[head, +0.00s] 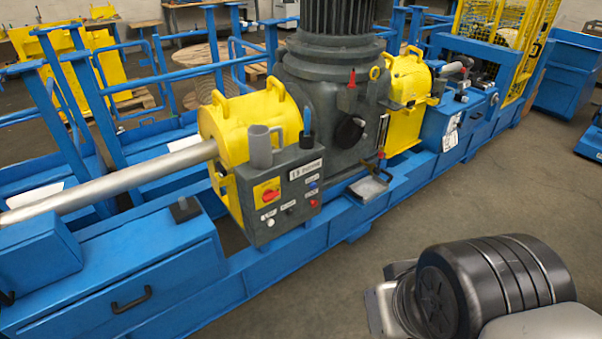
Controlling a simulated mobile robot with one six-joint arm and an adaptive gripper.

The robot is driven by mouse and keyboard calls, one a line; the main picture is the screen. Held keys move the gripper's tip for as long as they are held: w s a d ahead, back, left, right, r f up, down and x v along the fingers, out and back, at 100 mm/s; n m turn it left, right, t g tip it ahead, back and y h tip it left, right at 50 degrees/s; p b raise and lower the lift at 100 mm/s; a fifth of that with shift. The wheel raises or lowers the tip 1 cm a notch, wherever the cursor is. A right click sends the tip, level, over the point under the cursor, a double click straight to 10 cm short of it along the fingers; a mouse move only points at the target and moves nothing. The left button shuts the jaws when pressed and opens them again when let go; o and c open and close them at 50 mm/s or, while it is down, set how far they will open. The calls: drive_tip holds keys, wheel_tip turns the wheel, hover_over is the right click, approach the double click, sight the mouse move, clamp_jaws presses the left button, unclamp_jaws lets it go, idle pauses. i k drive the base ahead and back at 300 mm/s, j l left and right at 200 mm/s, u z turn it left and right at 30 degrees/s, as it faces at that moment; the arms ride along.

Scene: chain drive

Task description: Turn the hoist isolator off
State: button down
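A red rotary switch knob (269,196) on a yellow plate sits on the front of a dark grey control box (258,225). It looks like an isolator, but its lettering is too small to read. The knob appears turned slightly off level; I cannot tell which position that is. Small blue, red, black and white buttons sit beside and below it, with a white label (306,170) above right. A grey cup (262,146) and a blue-handled tool (307,128) stand on the box. Part of my arm shows at lower right, well apart from the box; my gripper is not visible.
The box is mounted on a long blue machine frame (285,255) beside yellow guards (250,118) and a large grey gear housing (320,90). A small tray (368,187) sticks out right of the box. The grey floor in front is clear.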

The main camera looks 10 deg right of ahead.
sight(269, 194)
drive_tip(key=i, duration=0.5)
drive_tip(key=i+j+z, duration=0.15)
drive_tip(key=i, duration=0.35)
